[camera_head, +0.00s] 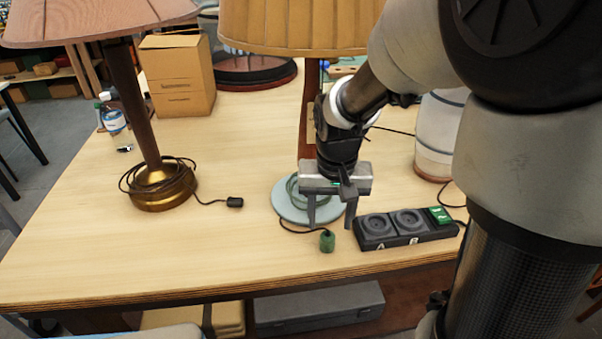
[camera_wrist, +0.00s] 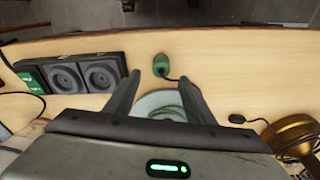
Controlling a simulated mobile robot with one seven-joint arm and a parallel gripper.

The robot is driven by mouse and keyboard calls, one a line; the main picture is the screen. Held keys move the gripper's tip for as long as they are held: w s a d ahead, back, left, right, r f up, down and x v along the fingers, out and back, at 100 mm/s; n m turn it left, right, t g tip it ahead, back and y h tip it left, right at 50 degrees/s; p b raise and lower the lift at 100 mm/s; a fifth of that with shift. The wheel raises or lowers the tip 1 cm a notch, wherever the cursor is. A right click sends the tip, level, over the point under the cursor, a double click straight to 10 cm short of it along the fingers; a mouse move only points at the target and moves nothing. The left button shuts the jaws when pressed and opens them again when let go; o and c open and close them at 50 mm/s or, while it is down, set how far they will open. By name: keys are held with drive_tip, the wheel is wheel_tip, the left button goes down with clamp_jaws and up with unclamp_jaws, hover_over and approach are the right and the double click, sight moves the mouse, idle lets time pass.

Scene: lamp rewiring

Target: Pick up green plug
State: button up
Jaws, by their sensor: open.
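The green plug (camera_head: 327,240) lies on the table near its front edge, with a dark cord running back to the lamp with the pale green base (camera_head: 291,207). In the wrist view the green plug (camera_wrist: 164,65) lies just beyond my fingertips, between their lines. My gripper (camera_head: 331,225) is open and empty, pointing down above the front of the pale green lamp base. It also shows in the wrist view (camera_wrist: 161,75), its two fingers apart. The gripper covers part of the lamp base and the coiled green cord on it.
A brass-based lamp (camera_head: 163,190) with a black plug (camera_head: 235,202) stands left. Cardboard boxes (camera_head: 178,76) and a bottle (camera_head: 115,121) stand further back. The front-left tabletop is clear.

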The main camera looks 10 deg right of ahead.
sight(328, 234)
drive_tip(key=f, duration=0.2)
drive_tip(key=f+b, duration=0.1)
drive_tip(key=f, duration=0.3)
drive_tip(key=shift+w+f+b, duration=0.25)
drive_tip(key=shift+f+b, duration=0.05)
drive_tip(key=shift+b, duration=0.05)
drive_tip(key=c, duration=1.1)
drive_tip(key=shift+r, duration=0.15)
drive_tip(key=shift+c, duration=0.2)
